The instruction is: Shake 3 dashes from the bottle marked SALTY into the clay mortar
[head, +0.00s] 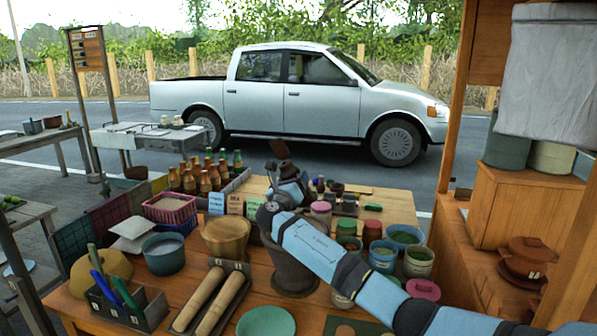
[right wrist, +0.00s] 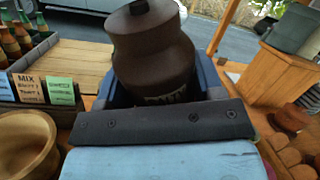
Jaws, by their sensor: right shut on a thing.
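My right gripper (head: 289,183) is shut on a dark brown bottle (head: 281,151) with a knobbed top. In the right wrist view the bottle (right wrist: 152,55) sits between the blue fingers, its top away from the palm. In the head view the bottle looks tilted, above and behind the dark clay mortar (head: 292,279). My forearm crosses in front of the mortar and hides its right part and most of its mouth. My left gripper is not in view.
A tan wooden bowl (head: 226,238) stands just left of the mortar. Several jars and tubs (head: 384,256) crowd the right. Two rolling pins (head: 211,300) lie in front.

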